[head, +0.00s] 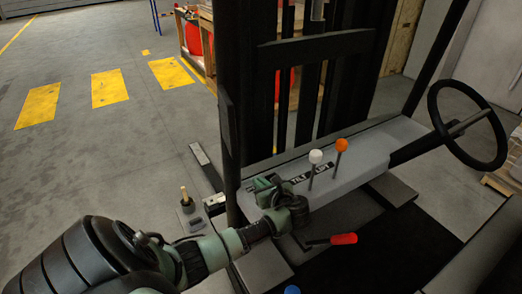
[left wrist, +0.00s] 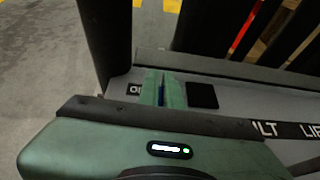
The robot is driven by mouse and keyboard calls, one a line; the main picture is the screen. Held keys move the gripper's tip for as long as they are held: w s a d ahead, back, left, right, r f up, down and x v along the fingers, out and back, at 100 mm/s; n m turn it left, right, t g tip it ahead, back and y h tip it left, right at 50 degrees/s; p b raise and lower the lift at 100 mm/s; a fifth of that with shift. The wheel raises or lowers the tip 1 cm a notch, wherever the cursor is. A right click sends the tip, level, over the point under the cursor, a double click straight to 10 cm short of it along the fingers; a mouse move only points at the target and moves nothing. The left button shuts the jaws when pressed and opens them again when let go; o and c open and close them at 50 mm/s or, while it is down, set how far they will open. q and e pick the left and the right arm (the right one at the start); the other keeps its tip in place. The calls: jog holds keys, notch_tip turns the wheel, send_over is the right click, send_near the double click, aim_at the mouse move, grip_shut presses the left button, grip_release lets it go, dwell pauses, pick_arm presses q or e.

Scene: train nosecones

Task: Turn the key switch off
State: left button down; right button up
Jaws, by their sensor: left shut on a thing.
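My left gripper (head: 268,186) reaches in from the left over the left end of the grey forklift console (head: 350,170). In the head view the key is hidden behind the gripper. My right gripper is not in view.
A black square (left wrist: 202,95) lies right of the fingers. The white-knobbed lever (head: 315,157) and orange-knobbed lever (head: 341,145) stand further right. A black steering wheel (head: 468,125) is at the right. A red-handled lever (head: 343,239) lies below the console. The mast (head: 310,50) rises behind.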

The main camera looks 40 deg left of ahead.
pick_arm(q)
jog(key=shift+n+g, duration=0.4)
jog(key=c, duration=1.6)
grip_release()
jog(key=b+v, duration=0.1)
jog(key=v, duration=0.6)
jog(key=shift+f+b, duration=0.15)
jog(key=shift+b, duration=0.25)
jog(key=shift+s+d+r, duration=0.15)
jog(key=shift+d+r, duration=0.05)
jog(key=shift+d, duration=0.15)
